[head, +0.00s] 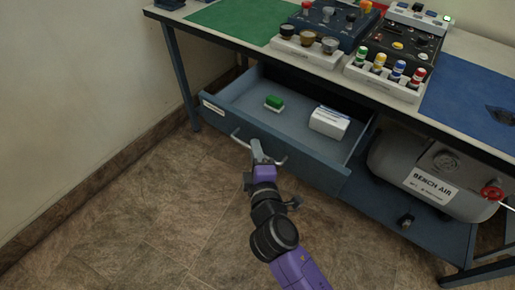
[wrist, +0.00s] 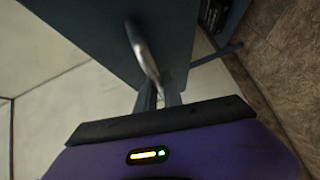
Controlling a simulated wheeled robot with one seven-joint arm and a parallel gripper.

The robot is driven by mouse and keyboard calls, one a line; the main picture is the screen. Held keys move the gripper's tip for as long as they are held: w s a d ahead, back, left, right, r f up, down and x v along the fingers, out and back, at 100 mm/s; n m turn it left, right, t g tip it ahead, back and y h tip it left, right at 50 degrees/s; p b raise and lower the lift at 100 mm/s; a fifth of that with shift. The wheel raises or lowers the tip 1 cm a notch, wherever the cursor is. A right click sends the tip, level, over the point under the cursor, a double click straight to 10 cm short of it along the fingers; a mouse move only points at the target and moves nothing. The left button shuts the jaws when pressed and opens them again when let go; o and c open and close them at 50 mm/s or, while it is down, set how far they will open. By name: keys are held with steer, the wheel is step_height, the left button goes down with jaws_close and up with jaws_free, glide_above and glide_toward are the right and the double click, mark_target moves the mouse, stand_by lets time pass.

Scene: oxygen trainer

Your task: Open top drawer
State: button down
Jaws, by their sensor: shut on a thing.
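The top drawer (head: 310,157) is blue-grey and stands pulled out from under the workbench, in the head view. Its inside shows from above. A silver bar handle (head: 277,160) runs along its front. My gripper (head: 258,151) is at the middle of the drawer front, shut on the handle. In the wrist view, the handle (wrist: 143,50) passes between the fingers of my gripper (wrist: 160,95); the dark drawer front (wrist: 95,30) is just beyond.
A grey "BENCH AIR" tank (head: 432,180) with a red valve sits below right. The benchtop (head: 232,38) holds several devices. The floor (head: 140,210) at left is clear.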

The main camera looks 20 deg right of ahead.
steer(key=c, duration=1.8)
jaws_free()
steer(key=shift+o, duration=0.2)
steer(key=shift+s, duration=0.15)
steer(key=s+a+r, duration=0.1)
steer(key=s, duration=0.6)
steer(key=shift+s, duration=0.2)
